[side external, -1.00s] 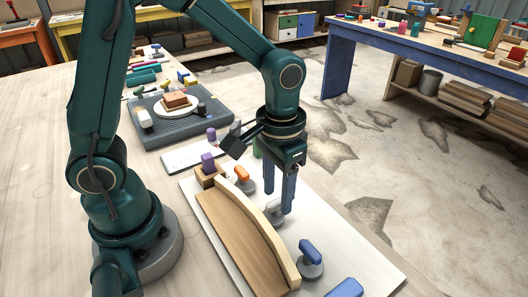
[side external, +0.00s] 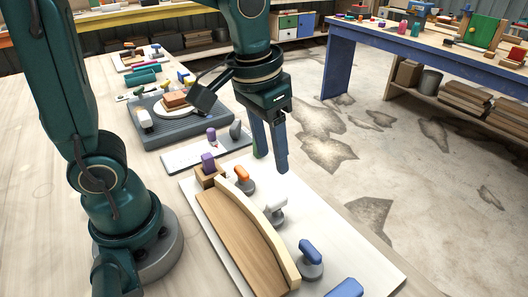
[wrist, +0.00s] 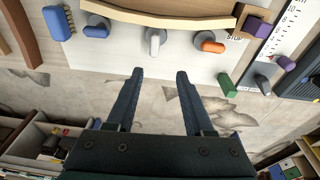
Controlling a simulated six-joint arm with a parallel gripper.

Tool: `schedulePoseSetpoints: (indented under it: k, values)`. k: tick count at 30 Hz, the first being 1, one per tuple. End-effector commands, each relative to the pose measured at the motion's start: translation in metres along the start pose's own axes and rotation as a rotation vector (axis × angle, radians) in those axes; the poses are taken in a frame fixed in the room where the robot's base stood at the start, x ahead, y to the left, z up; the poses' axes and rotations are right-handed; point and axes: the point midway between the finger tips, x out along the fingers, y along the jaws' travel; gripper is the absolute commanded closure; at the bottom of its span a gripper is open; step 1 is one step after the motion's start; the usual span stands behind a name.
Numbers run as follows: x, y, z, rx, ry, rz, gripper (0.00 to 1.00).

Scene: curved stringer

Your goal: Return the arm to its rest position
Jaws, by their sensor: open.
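My gripper (side external: 268,162) hangs over the far edge of the work table in the side view, its two blue fingers apart with nothing between them. In the wrist view my gripper (wrist: 158,75) is also open and empty, with the floor below it. The curved wooden stringer (side external: 268,226) lies on a white board (side external: 345,247), clear of the fingers. Knobs with orange (side external: 242,175), white (side external: 274,207) and blue (side external: 310,250) handles stand along its outer curve.
A purple-topped wooden block (side external: 208,168) sits at the stringer's far end. A grey tray (side external: 185,125) with a plate and brown block stands behind. A blue workbench (side external: 345,60) stands across the floor. Open floor (side external: 400,150) lies to the right.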

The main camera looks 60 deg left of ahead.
Motion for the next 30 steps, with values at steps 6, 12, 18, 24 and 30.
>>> schedulePoseSetpoints:
  k: [6, 12, 18, 24, 30]
  values:
    - [-0.033, -0.016, 0.026, -0.02, 0.18, 0.007, 0.47]
    - [-0.039, -0.025, 0.051, -0.013, 0.298, -0.001, 0.47]
    - [-0.03, -0.028, 0.068, 0.015, 0.333, -0.01, 0.47]
    - [-0.027, -0.028, 0.069, 0.036, 0.325, -0.014, 0.47]
    - [-0.027, -0.028, 0.069, 0.036, 0.325, -0.013, 0.47]
